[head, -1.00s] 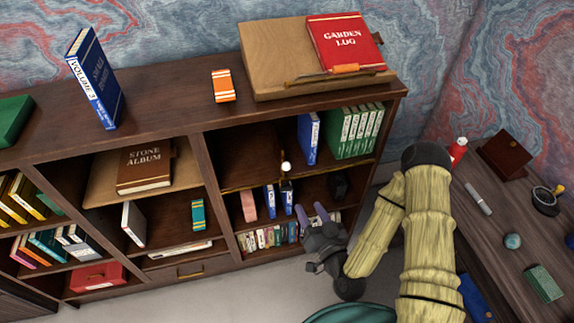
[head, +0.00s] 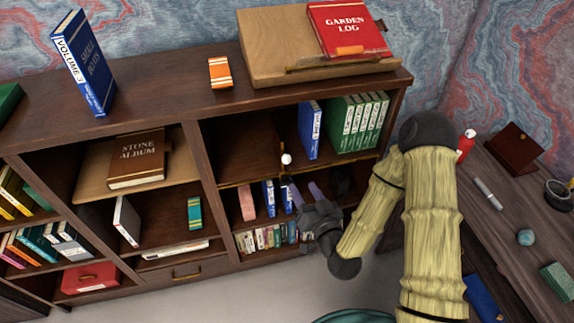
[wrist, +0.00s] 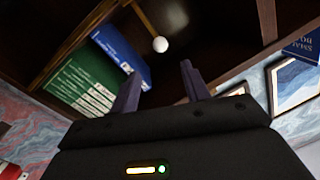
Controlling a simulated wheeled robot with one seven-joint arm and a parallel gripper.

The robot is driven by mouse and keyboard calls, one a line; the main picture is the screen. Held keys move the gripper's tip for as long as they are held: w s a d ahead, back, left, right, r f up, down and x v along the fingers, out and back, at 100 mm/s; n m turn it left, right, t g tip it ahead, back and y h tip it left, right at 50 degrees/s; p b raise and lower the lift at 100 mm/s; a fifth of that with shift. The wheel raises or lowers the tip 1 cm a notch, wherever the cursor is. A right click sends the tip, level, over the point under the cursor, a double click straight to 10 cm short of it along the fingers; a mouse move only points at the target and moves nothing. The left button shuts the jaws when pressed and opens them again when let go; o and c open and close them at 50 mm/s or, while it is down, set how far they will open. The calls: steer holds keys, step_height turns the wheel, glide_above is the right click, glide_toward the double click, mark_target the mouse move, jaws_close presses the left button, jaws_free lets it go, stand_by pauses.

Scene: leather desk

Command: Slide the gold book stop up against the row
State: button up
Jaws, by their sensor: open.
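The row on the upper right shelf has several green books (head: 354,124) and a blue book (head: 310,131) at its left end. The row also shows in the wrist view, with green books (wrist: 84,85) and the blue book (wrist: 120,55). Left of the row is a white round knob (head: 286,159), apparently the book stop's, at a gold rail (head: 240,182) along the shelf front; a gap parts it from the blue book. It also shows in the wrist view (wrist: 160,44). The stop's body is hard to make out. My gripper (head: 306,191) is open and empty, below the knob, not touching it.
Below that shelf, a pink book (head: 247,203) and blue books (head: 268,197) stand close behind my gripper. A slanted stand (head: 270,50) with a red book (head: 347,30) is on the cabinet top. A side desk (head: 495,225) lies to the right.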

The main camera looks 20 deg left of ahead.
mark_target(289, 162)
steer(key=b+x, duration=0.1)
steer(key=x, duration=1.1)
steer(key=shift+w+a, duration=0.25)
steer(key=shift+w, duration=0.05)
jaws_close()
